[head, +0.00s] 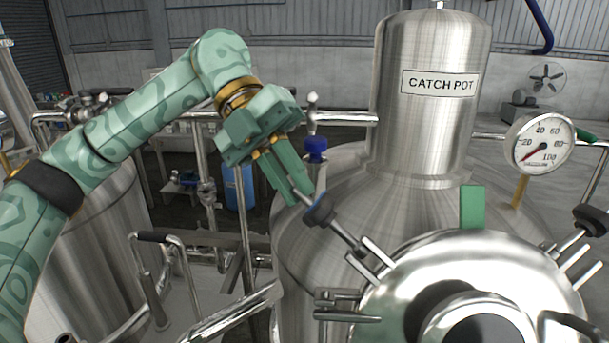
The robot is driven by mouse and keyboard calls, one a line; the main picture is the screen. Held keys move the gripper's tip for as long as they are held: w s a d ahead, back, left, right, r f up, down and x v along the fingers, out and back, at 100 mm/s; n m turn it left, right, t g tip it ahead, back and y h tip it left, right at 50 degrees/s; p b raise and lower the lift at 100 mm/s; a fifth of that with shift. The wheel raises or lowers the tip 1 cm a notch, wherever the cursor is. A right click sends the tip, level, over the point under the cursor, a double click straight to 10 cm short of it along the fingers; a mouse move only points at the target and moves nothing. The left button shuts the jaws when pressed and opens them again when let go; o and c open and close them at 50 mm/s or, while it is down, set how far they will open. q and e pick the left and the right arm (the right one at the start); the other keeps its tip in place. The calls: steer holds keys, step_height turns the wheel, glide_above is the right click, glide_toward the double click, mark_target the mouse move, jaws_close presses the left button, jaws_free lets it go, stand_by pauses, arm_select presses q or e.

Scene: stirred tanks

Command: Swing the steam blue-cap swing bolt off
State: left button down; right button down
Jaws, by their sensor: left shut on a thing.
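A swing bolt with a dark, slightly bluish cap (320,210) leans outward at the upper left edge of the round polished lid (400,270). Its metal rod runs from the cap down to the right, to the lid's rim. My right gripper does not show clearly enough to be identified.
The steel catch pot (425,120) rises behind the lid. A dial gauge (540,141) is at right. Another dark-capped bolt (591,221) sits at the lid's right. Pipes (190,270) fill the lower left.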

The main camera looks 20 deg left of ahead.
arm_select(q)
steer(key=shift+w+a+f, duration=0.1)
steer(key=shift+w+f, duration=0.1)
steer(key=shift+f, duration=0.2)
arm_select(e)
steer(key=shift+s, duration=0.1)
arm_select(q)
steer(key=shift+w+f, duration=0.15)
steer(key=shift+w, duration=0.1)
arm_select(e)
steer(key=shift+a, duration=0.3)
arm_select(q)
steer(key=c, duration=1.5)
jaws_free()
